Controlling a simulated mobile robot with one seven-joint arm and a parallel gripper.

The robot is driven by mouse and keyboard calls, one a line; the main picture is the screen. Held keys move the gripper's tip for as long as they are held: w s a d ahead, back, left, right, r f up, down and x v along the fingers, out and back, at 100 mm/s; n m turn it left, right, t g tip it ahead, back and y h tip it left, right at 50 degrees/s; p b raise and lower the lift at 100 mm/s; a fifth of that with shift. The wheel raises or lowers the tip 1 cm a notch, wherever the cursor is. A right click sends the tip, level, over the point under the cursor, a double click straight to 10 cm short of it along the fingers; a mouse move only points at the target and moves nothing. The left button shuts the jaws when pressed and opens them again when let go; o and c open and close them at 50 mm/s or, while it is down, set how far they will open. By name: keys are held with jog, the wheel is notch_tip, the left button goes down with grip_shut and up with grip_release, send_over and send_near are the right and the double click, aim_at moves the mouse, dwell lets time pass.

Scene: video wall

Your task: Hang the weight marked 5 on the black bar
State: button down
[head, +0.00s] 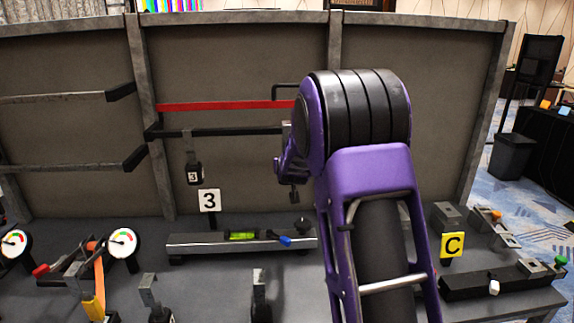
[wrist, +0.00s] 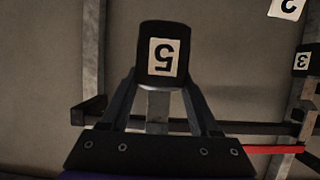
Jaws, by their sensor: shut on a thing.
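The weight marked 5 (wrist: 163,57) is a black block with a white label, upside down in the wrist view. My gripper (wrist: 158,82) is shut on it, one finger on each side. Its grey metal strip (wrist: 158,110) reaches toward the black bar (wrist: 235,128); I cannot tell whether its hook touches the bar. My gripper (head: 288,165) shows only partly there.
A level on a grey beam (head: 200,241) lies below. More weights (head: 260,300), gauges (head: 123,242) and a C sign (head: 453,245) stand on the table.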

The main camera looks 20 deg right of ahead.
jog(key=p+x, duration=0.1)
jog(key=x, duration=0.6)
jog(key=shift+w+r, duration=0.25)
jog(key=shift+r, duration=0.1)
dwell(0.4)
dwell(0.4)
jog(key=shift+c, duration=2.3)
grip_release()
jog(key=o, duration=0.4)
jog(key=shift+f, duration=0.15)
